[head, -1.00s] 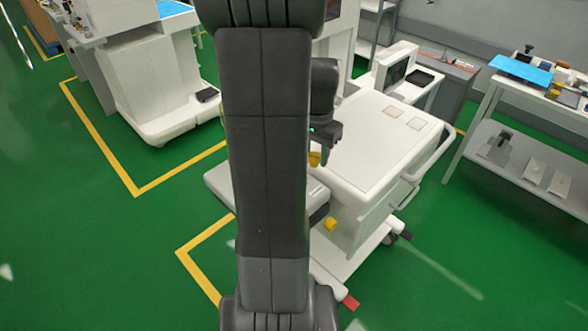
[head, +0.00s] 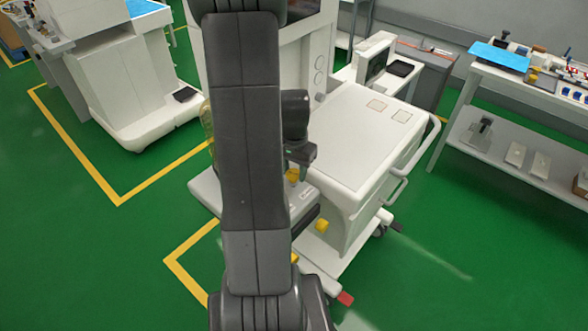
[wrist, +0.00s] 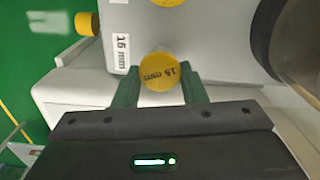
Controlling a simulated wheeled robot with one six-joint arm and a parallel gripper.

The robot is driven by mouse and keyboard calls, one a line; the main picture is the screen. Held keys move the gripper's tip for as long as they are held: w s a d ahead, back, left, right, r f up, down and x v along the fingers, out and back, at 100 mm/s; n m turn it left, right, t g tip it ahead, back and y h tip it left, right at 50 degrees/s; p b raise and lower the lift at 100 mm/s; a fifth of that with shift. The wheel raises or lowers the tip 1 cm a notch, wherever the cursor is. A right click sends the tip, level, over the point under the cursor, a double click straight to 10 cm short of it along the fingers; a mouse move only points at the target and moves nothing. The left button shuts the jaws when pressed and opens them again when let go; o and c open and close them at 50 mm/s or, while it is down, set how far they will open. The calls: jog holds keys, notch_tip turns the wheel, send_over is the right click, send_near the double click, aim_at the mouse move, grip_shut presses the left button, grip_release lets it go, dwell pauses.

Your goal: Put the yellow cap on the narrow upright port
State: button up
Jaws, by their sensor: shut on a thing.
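My gripper (wrist: 162,86) is shut on a yellow cap (wrist: 158,72) marked "15 mm", which sits between its two green fingers. In the head view my gripper (head: 295,168) and the yellow cap (head: 292,175) show just right of my arm, over the grey-white unit on the cart's left side. A second yellow piece (wrist: 87,24) sticks out sideways from this unit, by a "15 mm" label (wrist: 120,50). A third yellow piece (wrist: 168,2) is cut off at the top edge. I cannot make out the narrow upright port.
The white cart (head: 360,130) has a flat top and a rail on its right. A large dark round part (wrist: 300,45) is close at the right in the wrist view. A side table (head: 535,80) with a blue mat stands at right. Green floor is open in front.

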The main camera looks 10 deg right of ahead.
aim_at(294, 172)
jog(key=shift+f, duration=0.2)
jog(key=o, duration=0.9)
jog(key=shift+o, duration=0.2)
jog(key=shift+r, duration=0.1)
notch_tip(294, 172, up, 12)
jog(key=shift+r, duration=0.15)
